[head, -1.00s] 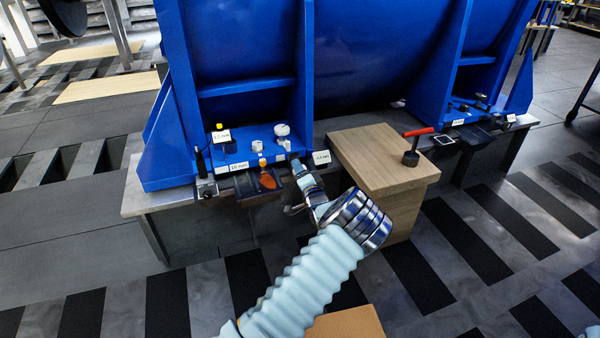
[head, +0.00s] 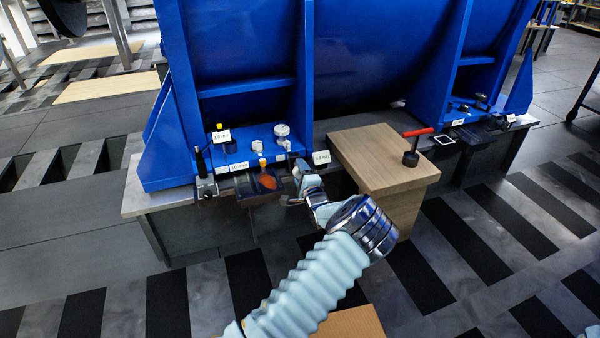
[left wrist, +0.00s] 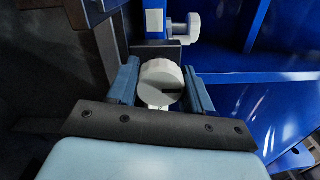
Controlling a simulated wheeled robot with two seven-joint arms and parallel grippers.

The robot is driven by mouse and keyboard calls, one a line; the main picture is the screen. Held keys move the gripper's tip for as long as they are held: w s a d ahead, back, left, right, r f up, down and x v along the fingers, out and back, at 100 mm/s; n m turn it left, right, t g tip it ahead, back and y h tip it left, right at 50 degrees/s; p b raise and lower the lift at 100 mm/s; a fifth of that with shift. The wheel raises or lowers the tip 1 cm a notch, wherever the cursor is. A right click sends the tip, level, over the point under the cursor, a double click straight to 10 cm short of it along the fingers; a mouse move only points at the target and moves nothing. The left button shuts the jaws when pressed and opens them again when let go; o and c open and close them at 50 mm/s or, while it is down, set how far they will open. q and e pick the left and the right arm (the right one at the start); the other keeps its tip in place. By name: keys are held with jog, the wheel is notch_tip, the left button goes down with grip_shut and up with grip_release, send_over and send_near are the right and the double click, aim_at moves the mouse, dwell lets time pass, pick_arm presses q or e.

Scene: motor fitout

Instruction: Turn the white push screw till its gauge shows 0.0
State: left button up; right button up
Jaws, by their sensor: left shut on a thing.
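In the left wrist view, a white round knob (left wrist: 161,78), the head of a push screw, sits between the two fingers of my left gripper (left wrist: 162,88). The gripper is shut on it. In the head view my left gripper (head: 300,172) is at the front edge of the blue motor foot, right of centre of its fittings, and hides the held knob. White gauge labels show near the foot: one upper left (head: 221,136), one on the front (head: 234,167) and one beside my gripper (head: 321,157). Their digits are too small to read surely. My right gripper is out of view.
A second white knob (left wrist: 193,27) stands beyond the held one. Other white fittings (head: 282,131) sit on the blue foot.

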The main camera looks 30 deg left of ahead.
pick_arm(q)
jog(key=shift+f, duration=0.1)
jog(key=o, duration=1)
jog(key=shift+o, duration=0.2)
jog(key=p+v, duration=0.1)
jog(key=v, duration=1.2)
jog(key=shift+s+d+p, duration=0.25)
jog(key=shift+d+p, duration=0.05)
jog(key=shift+d, duration=0.05)
dwell(0.3)
